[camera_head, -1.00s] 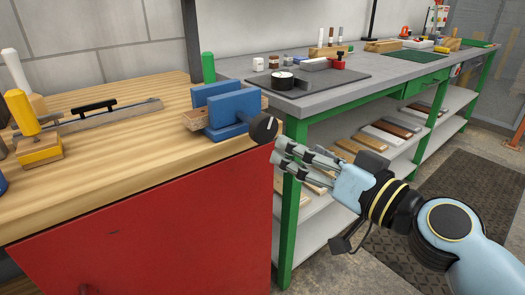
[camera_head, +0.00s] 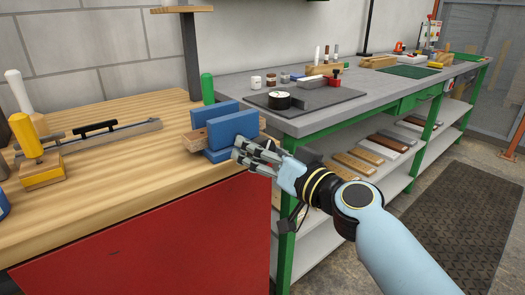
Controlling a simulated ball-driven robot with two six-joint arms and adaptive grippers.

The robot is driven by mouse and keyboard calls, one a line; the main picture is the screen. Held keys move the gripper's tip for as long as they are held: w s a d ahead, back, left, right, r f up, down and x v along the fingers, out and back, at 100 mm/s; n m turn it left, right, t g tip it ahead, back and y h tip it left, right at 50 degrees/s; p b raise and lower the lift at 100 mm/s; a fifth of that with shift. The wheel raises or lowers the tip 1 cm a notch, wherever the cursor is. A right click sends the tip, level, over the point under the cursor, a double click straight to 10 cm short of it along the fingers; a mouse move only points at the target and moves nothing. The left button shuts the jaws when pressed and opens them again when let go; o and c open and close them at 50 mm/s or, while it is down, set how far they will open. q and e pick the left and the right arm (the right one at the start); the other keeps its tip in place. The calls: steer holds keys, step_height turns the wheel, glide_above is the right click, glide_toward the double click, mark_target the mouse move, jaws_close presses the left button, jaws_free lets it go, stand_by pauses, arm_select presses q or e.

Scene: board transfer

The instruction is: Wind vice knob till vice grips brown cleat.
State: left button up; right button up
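The blue vice (camera_head: 231,130) stands at the right front corner of the wooden bench. The brown cleat (camera_head: 193,142) lies between its two jaws, with its ends sticking out on both sides. I cannot tell if the jaws press on it. My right gripper (camera_head: 246,155) is at the front of the vice, its fingers around where the dark vice knob sits. The fingers hide most or all of the knob, so I cannot tell whether they are closed on it. My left gripper is not in view.
On the wooden bench (camera_head: 110,185) stand a green cylinder (camera_head: 207,88), a yellow-handled tool (camera_head: 36,150) and a long bar with a black handle (camera_head: 90,138). The grey bench (camera_head: 225,90) with a dark mat and small items stands behind to the right.

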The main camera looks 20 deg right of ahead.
steer(key=c, duration=1.1)
steer(key=shift+m, duration=0.3)
steer(key=m, duration=0.3)
steer(key=shift+m+b, duration=0.3)
steer(key=shift+m, duration=1.9)
steer(key=o, duration=1.2)
